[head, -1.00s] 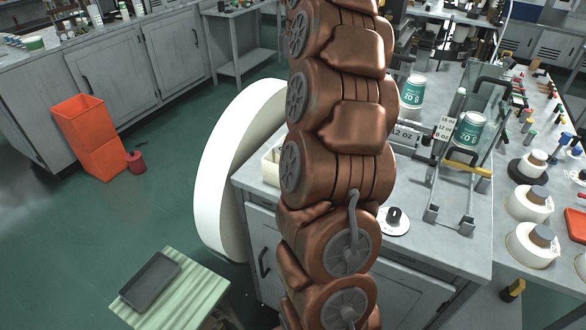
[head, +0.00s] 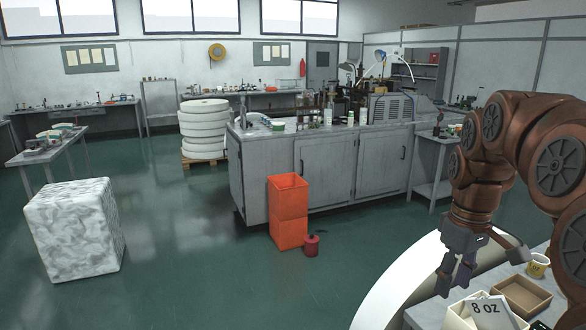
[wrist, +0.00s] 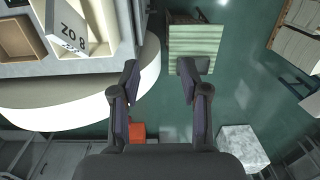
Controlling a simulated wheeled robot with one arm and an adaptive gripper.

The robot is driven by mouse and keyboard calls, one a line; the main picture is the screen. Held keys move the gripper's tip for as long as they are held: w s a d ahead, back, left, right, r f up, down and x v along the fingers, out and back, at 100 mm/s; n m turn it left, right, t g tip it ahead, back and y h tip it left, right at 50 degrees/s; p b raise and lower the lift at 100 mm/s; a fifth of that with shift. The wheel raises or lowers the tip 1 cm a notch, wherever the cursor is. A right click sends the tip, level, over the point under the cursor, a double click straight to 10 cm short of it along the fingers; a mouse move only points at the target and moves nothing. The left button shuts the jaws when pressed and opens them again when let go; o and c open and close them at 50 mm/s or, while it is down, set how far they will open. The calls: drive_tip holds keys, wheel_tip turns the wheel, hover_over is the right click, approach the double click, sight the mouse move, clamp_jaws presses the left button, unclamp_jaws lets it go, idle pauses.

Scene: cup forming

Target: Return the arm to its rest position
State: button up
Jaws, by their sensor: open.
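My arm is at the right of the head view, bent over with the wrist low. My gripper (head: 456,274) hangs beside the near workbench, over the white round drum-like surface. In the wrist view my gripper (wrist: 156,82) has its two dark fingers spread apart with nothing between them. Below the fingers the wrist view shows green floor and the edge of the white round surface (wrist: 85,112). A striped green-topped stool (wrist: 194,48) is also on the floor there.
A box with an "8 OZ" card (head: 488,310), a cardboard tray (head: 523,297) and a yellow-marked cup (head: 538,265) stand on the near bench close to my gripper.

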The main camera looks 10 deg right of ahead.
drive_tip(key=s+a+f+m, duration=0.1)
drive_tip(key=s+a+f, duration=0.3)
drive_tip(key=s, duration=0.3)
drive_tip(key=s+a+f+m+g, duration=0.1)
drive_tip(key=s+a+f, duration=0.4)
drive_tip(key=s+a, duration=0.1)
drive_tip(key=s+a+f+m, duration=0.1)
drive_tip(key=s+a+f, duration=0.3)
drive_tip(key=s, duration=0.4)
drive_tip(key=shift+s+a+f, duration=0.2)
drive_tip(key=shift+s+a, duration=0.05)
drive_tip(key=shift+a, duration=0.6)
